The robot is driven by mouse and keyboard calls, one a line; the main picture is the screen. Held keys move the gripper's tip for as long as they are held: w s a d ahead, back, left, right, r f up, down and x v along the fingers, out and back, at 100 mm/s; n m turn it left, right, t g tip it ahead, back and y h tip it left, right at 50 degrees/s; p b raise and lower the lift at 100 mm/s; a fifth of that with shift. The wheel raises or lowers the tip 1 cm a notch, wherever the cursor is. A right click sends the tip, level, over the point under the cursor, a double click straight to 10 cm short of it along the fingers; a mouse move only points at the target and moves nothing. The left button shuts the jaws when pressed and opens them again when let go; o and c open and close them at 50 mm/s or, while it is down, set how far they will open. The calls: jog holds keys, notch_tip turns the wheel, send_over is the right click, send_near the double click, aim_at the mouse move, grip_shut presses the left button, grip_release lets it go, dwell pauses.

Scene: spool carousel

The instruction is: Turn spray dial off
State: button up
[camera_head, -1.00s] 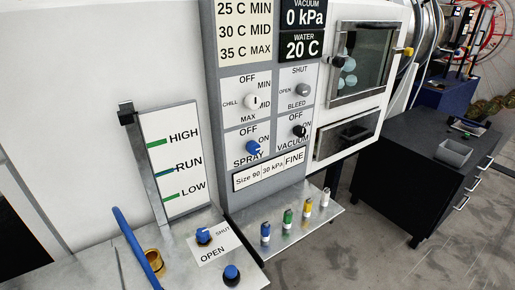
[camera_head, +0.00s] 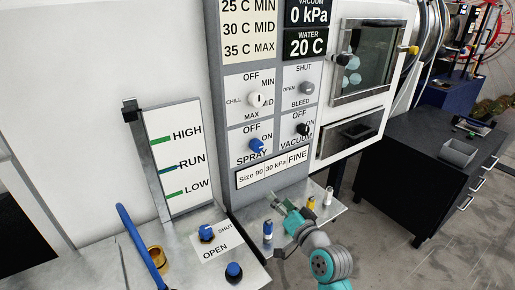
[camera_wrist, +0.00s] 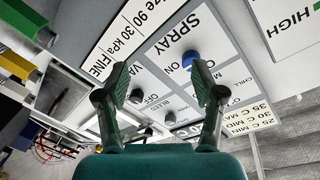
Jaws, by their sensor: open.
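The spray dial (camera_head: 257,146) is a blue knob on the grey control panel, above the word SPRAY and between OFF and ON labels. Its exact pointing is too small to tell. In the wrist view the blue knob (camera_wrist: 183,65) shows upside down, between the fingers and nearer the right-hand one. My gripper (camera_head: 281,202) is open and empty, in front of the panel's lower part, below and right of the dial in the head view. Its two green fingers (camera_wrist: 160,82) reach toward the panel, apart from the dial.
The black vacuum dial (camera_head: 302,130) is right of the spray dial; chill (camera_head: 254,99) and bleed (camera_head: 307,88) knobs are above. Small bottles, including a blue one (camera_head: 268,230), stand on the metal shelf (camera_head: 340,209) below. A blue lever (camera_head: 139,245) rises at left.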

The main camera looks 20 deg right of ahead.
jog(key=y, duration=0.2)
send_near(259, 147)
jog(key=shift+n, duration=0.3)
jog(key=x, duration=1.1)
jog(key=c, duration=1.1)
jog(key=shift+c, duration=0.2)
